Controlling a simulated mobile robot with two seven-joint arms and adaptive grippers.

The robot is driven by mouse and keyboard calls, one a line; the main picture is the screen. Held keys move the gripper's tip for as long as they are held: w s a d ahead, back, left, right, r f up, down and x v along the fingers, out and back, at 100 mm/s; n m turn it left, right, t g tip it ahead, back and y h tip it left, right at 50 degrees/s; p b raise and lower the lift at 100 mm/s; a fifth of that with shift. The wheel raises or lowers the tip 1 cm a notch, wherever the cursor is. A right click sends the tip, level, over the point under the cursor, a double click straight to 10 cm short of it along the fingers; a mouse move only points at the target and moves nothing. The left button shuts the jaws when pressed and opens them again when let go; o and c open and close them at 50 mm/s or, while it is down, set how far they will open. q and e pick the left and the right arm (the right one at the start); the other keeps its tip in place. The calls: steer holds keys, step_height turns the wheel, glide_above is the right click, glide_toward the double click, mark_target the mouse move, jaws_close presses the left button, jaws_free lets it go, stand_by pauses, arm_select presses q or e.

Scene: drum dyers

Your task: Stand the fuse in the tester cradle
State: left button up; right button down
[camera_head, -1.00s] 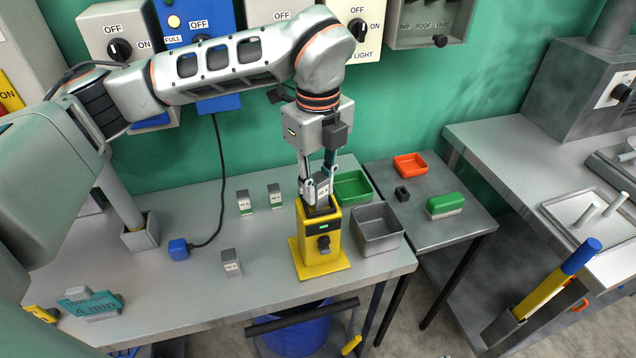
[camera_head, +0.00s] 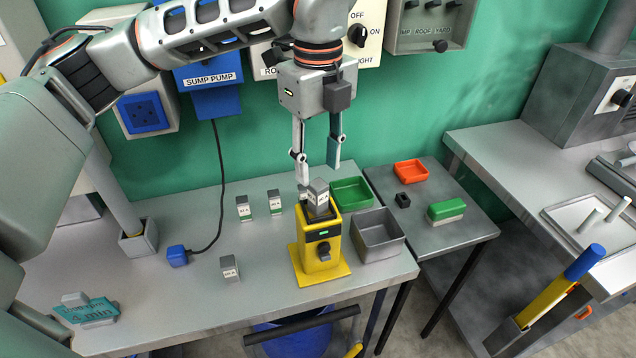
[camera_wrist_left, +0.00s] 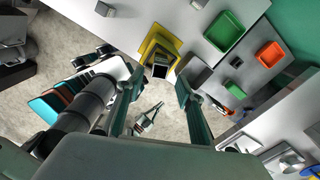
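The yellow tester (camera_head: 322,258) stands near the table's front right, with a dark cradle on top and a small green display. A grey fuse (camera_head: 318,196) with a pale label stands in the cradle, looking slightly tilted; its lower end is hidden. My left gripper (camera_head: 318,172) is open above the fuse, its fingers apart and clear of it. In the left wrist view the fuse (camera_wrist_left: 160,71) shows end-on between and beyond the open fingers, with the tester (camera_wrist_left: 157,45) around it.
Several similar grey fuses (camera_head: 243,208) stand to the left on the table. A green bin (camera_head: 352,192) and a grey bin (camera_head: 378,252) are close right of the tester. A black cable with a blue plug (camera_head: 178,256) lies at left. A side table (camera_head: 455,237) holds an orange tray (camera_head: 411,172).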

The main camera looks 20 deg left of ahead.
mark_target(318, 184)
arm_select(q)
step_height(318, 184, up, 5)
steer(key=shift+r, duration=0.1)
stand_by(0.6)
